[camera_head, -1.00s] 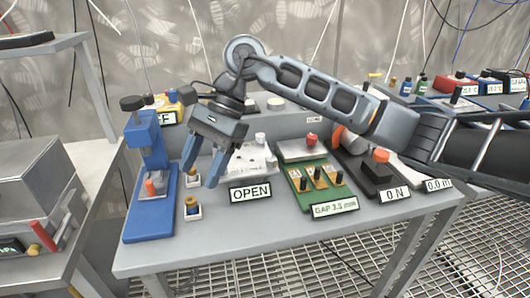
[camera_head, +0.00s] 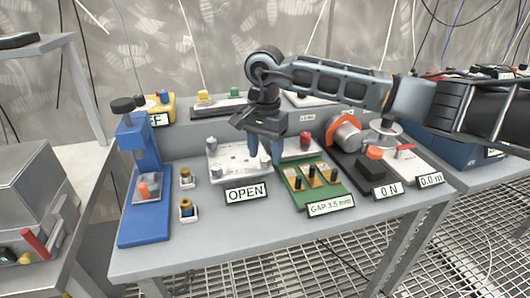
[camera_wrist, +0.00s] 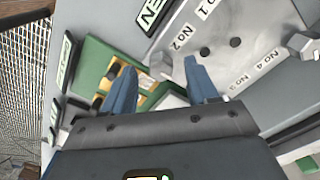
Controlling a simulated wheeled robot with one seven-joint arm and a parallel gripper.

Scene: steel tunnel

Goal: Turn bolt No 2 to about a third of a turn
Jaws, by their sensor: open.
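The light bolt plate (camera_head: 229,160) lies on the bench behind the OPEN sign (camera_head: 246,193), with several bolt heads on it. My gripper (camera_head: 266,164) points down over the plate's right end, fingers apart. In the wrist view the plate (camera_wrist: 262,22) shows labels No 1 to No 4, with the No 2 label (camera_wrist: 181,39) just beyond my fingertips (camera_wrist: 160,66). Another bolt head (camera_wrist: 300,46) is at the right.
The green gap board (camera_head: 312,181) with black knobs stands close to the right of my gripper. A red knob (camera_head: 305,140) is behind it. The bench front is clear.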

